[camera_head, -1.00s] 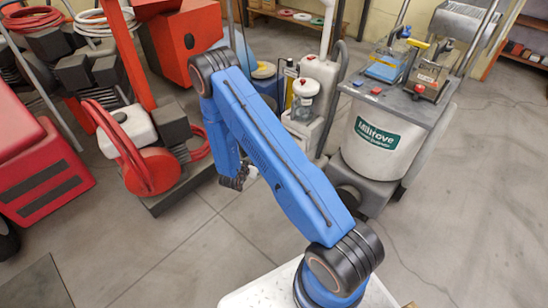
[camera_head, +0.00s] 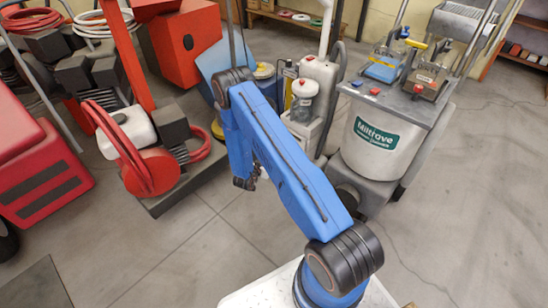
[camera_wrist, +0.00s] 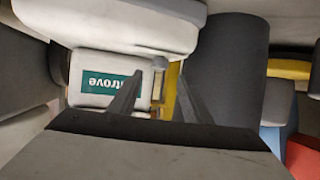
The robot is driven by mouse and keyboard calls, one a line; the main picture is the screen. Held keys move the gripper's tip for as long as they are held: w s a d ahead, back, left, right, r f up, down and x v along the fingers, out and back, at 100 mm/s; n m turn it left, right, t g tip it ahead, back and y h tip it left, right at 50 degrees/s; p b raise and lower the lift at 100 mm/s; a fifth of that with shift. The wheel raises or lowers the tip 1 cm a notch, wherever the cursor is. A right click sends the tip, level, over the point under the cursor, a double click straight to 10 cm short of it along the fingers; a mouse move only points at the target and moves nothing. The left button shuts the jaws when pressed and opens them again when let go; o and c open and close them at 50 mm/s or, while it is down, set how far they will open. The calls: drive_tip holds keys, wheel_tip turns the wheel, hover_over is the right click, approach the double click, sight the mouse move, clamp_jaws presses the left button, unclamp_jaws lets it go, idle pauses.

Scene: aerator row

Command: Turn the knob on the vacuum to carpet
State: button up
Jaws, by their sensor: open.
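An upright pale grey machine with a clear red-capped cup, apparently the vacuum (camera_head: 318,72), stands behind my arm in the head view. Its lower part is partly hidden. My gripper (camera_head: 250,182) hangs low in front of it, left of the Miltrove machine. In the wrist view my gripper (camera_wrist: 156,97) is open, with two dark fingers apart and nothing clearly held between them. A small grey knob-like part (camera_wrist: 160,63) shows just beyond the fingertips, below a pale body (camera_wrist: 125,22). I cannot tell whether it is the task's knob, and no carpet mark is readable.
Red machines with a hose reel (camera_head: 150,172) stand at the left. A yellow strip (camera_wrist: 172,85) lies beyond the fingers. Front floor is clear.

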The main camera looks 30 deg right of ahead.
drive_tip(key=x, duration=0.7)
drive_tip(key=shift+w+d+f, duration=0.15)
drive_tip(key=shift+w+d, duration=0.05)
drive_tip(key=shift+d, duration=0.1)
drive_tip(key=shift+c, duration=0.5)
drive_tip(key=c, duration=0.9)
